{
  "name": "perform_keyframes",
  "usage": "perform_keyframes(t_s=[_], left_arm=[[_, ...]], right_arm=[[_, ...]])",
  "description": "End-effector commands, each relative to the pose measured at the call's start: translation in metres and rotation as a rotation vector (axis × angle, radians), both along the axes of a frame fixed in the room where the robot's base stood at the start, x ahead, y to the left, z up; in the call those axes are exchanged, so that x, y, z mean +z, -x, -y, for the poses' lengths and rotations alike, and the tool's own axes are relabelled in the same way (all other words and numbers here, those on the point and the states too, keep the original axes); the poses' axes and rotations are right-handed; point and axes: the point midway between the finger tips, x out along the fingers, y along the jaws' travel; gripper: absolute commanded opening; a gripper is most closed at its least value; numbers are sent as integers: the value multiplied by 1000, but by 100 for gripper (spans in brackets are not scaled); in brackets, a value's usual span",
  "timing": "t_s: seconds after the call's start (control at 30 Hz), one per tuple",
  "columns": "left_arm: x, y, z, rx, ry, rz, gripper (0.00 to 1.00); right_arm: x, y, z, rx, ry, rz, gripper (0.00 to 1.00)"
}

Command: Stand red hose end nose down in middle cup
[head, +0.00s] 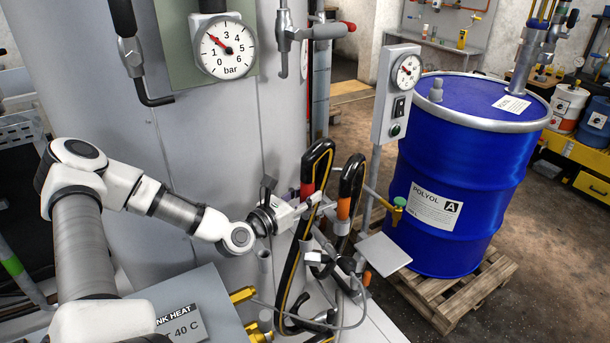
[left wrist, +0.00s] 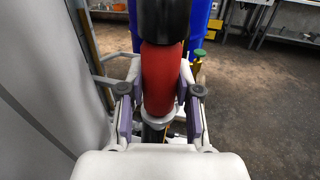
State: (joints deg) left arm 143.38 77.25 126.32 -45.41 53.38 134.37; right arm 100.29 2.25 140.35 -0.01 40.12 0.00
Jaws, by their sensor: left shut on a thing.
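The red hose end (head: 308,190) is a red sleeve on a looped black hose with a yellow stripe. My left gripper (head: 310,200) is shut on it. In the left wrist view the red sleeve (left wrist: 160,78) stands roughly upright between the two finger pads, with a pale collar (left wrist: 157,118) below it. Its nose is hidden by the gripper. A grey upright tube (head: 265,258), which may be a cup, stands below and left of the gripper. I cannot tell which cup is the middle one. My right gripper is not in view.
A second black hose with an orange sleeve (head: 343,208) stands close to the right of the held one. A blue drum (head: 455,170) is on a wooden pallet (head: 465,295). A gauge box (head: 396,95) on a post and a small grey plate (head: 384,252) stand in front of it.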

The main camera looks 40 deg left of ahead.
Motion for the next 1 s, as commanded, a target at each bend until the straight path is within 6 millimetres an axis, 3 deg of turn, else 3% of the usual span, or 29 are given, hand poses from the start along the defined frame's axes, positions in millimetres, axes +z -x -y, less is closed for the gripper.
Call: perform_keyframes(t_s=[0.23, 0.9, 1.0], left_arm=[[2, 3, -4, 9, 23, 23, 0], [-56, 3, -3, 8, 21, 22, 0], [-50, 4, -3, 9, 22, 23, 0]], right_arm=[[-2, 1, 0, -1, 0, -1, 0], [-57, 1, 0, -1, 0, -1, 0], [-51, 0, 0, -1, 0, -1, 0]])
